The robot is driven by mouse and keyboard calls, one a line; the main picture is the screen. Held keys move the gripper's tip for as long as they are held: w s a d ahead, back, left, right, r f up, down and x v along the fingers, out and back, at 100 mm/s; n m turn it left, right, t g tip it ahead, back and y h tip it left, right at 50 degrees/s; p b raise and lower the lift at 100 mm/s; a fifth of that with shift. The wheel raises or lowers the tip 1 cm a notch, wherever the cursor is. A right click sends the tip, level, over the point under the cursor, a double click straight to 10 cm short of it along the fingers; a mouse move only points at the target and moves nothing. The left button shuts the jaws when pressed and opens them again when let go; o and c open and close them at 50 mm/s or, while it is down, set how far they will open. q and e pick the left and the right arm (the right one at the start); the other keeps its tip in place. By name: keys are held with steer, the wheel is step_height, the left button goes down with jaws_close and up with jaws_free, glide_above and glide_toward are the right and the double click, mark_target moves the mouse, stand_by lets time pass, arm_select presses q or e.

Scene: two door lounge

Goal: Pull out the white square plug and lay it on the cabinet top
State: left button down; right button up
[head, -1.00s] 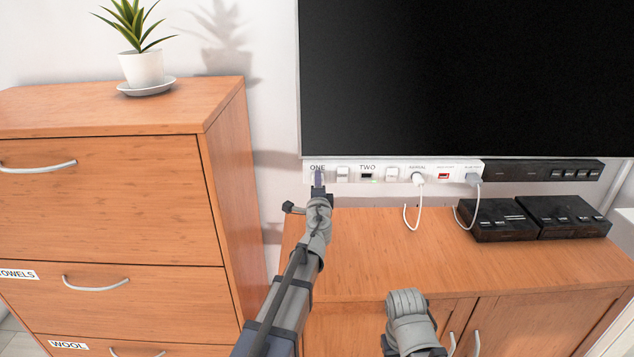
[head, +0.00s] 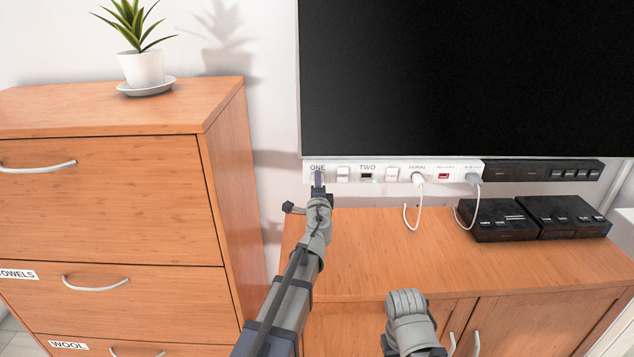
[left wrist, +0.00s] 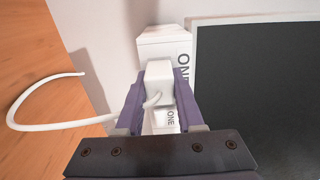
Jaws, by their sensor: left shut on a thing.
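The white square plug (left wrist: 159,73) sits between the two fingers of my left gripper (left wrist: 159,92) in the left wrist view, with its white cord coming off the near face. My left gripper (head: 318,180) is shut on the plug at the left end of the white power strip (head: 402,172), by the label ONE. In the head view the gripper hides the plug. I cannot tell whether its pins are still in the socket. The cabinet top (head: 350,250) is below and right of the gripper. Only a grey part of my right arm shows, not its gripper.
A white plug (head: 418,180) and a grey plug (head: 473,179) with hanging cords sit farther right on the strip. Black boxes (head: 490,220) stand at the cabinet's back right. A large screen (head: 460,80) hangs above. A tall drawer unit (head: 100,200) stands left.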

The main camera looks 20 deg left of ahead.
arm_select(q)
steer(key=shift+s, duration=0.25)
steer(key=shift+v, duration=2.75)
